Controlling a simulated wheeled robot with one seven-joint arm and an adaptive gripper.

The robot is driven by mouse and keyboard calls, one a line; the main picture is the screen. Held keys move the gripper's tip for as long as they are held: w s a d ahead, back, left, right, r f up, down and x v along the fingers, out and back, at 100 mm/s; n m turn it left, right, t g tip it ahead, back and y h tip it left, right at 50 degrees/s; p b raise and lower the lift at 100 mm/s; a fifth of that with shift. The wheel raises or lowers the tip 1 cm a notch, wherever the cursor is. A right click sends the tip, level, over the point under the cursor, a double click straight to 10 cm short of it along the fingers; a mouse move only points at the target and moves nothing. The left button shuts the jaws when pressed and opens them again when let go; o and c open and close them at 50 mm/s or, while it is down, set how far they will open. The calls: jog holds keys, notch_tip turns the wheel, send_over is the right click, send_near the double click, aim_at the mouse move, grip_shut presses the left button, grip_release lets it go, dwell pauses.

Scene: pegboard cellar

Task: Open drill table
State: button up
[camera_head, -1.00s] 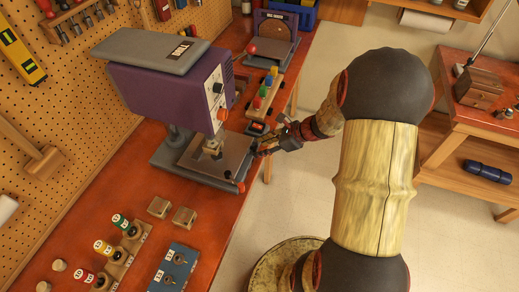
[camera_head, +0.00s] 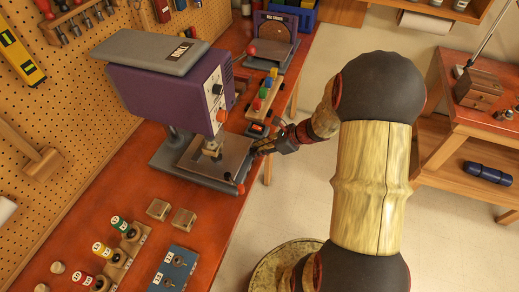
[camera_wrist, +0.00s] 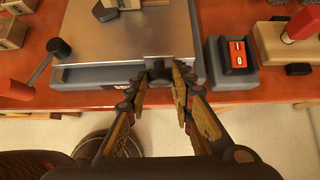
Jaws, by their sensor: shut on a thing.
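The drill press has a purple head (camera_head: 172,90) and stands on the workbench. Its grey drill table (camera_head: 222,158) lies flat under the head, and it fills the upper left of the wrist view (camera_wrist: 110,38).
A red and black switch box (camera_wrist: 231,65) stands close to the right of my gripper. A lever with a red grip (camera_wrist: 15,90) juts out at the left. Wooden blocks (camera_head: 183,220) and labelled bottles (camera_head: 107,250) stand on the nearer bench.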

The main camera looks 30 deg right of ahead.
grip_shut()
jog(key=s+d+p, duration=0.2)
jog(key=s+d, duration=0.6)
jog(key=s, duration=0.2)
jog(key=shift+s+p, duration=0.2)
jog(key=shift+p, duration=0.1)
jog(key=shift+d, duration=0.1)
jog(key=o, duration=0.5)
grip_release()
jog(key=shift+s+d, duration=0.15)
jog(key=shift+s, duration=0.05)
jog(key=shift+o, duration=1.4)
jog(key=shift+w, duration=0.1)
jog(key=shift+r, duration=0.1)
